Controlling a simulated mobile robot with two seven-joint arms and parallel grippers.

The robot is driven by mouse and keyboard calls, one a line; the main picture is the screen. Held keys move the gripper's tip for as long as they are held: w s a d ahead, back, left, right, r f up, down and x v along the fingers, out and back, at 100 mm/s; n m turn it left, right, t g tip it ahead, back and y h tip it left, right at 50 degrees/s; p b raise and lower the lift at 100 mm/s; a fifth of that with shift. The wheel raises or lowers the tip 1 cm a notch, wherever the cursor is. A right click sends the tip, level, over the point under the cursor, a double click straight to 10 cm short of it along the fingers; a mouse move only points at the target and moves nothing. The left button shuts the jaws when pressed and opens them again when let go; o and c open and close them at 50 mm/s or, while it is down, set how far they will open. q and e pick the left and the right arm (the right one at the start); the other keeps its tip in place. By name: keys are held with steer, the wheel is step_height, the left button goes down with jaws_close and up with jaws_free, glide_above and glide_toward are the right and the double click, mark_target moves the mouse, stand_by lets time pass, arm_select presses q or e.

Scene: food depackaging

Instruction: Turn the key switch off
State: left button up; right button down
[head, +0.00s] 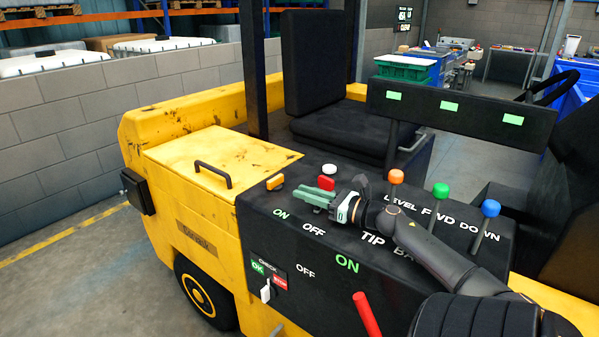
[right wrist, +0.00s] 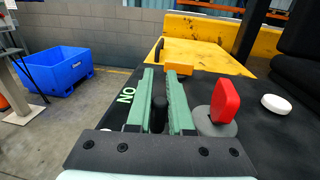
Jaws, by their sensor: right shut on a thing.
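My right gripper (head: 318,197) has green fingers and is low over the black control panel (head: 290,247), near the ON and OFF labels. In the right wrist view, the fingers (right wrist: 164,95) stand on both sides of a small dark upright piece, which looks like the key switch (right wrist: 158,114). The gripper is shut on it. The fingers hide most of this piece, so I cannot read its turn angle. The ON label shows just left of the fingers in the right wrist view. My left gripper is not in view.
A red knob (right wrist: 224,102) on a grey disc stands close right of the fingers. A white button (right wrist: 276,104) is beyond it. An orange knob (head: 275,182) is ahead of the fingertips. Levers with orange (head: 396,176), green (head: 441,190) and blue (head: 491,208) tops stand to the right.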

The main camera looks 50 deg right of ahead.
stand_by(0.4)
steer(key=c, duration=0.8)
jaws_free()
steer(key=shift+s, duration=0.1)
steer(key=s, duration=0.4)
steer(key=s+d, duration=0.1)
steer(key=s, duration=0.6)
steer(key=shift+s+d+b, duration=0.15)
steer(key=shift+s+b, duration=0.2)
steer(key=shift+s, duration=0.35)
steer(key=shift+c, duration=0.4)
